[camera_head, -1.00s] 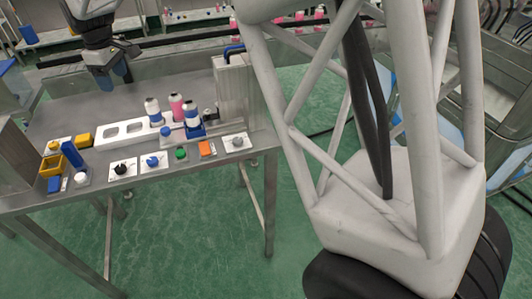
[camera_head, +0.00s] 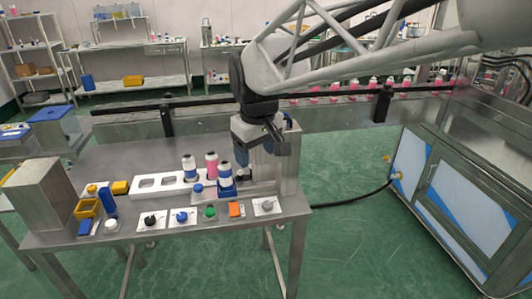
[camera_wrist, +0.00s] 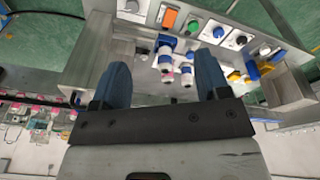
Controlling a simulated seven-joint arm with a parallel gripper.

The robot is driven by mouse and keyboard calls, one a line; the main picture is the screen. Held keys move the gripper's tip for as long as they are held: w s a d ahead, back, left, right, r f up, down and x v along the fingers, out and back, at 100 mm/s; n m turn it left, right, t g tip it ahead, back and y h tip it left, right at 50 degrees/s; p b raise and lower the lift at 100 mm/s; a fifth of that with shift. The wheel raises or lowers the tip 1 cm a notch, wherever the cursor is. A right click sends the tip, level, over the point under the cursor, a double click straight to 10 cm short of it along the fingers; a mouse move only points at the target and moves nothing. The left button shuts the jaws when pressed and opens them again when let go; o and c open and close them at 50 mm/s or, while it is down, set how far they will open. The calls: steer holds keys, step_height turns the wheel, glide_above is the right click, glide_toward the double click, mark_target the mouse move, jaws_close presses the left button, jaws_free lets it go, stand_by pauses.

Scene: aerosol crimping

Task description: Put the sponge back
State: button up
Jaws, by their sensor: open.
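A yellow block (camera_head: 120,187) that could be the sponge lies at the left back of the steel table, near a white rack; I cannot tell its material. A smaller yellow piece (camera_head: 92,188) lies left of it, and either could be the sponge. My gripper (camera_head: 264,146) is above the right part of the table, by the steel column, with nothing seen between its fingers. In the wrist view its two blue fingers (camera_wrist: 163,62) are wide apart. The yellow things show far to the right there, apart from the fingers.
A white rack (camera_head: 147,184), a pink bottle (camera_head: 211,163) and white-blue bottles (camera_head: 189,167) stand mid-table. A steel column (camera_head: 287,160) rises right. Control plates such as an orange switch (camera_head: 236,209) line the front edge.

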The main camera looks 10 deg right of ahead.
steer(key=s+d+f+m, duration=0.2)
steer(key=s+d+f, duration=0.1)
steer(key=s, duration=0.6)
steer(key=s+d+f+m, duration=0.3)
steer(key=s+d, duration=0.3)
steer(key=s, duration=0.4)
steer(key=shift+s+d+f+m+t, duration=0.2)
steer(key=shift+m+t, duration=0.1)
steer(key=shift+t, duration=0.1)
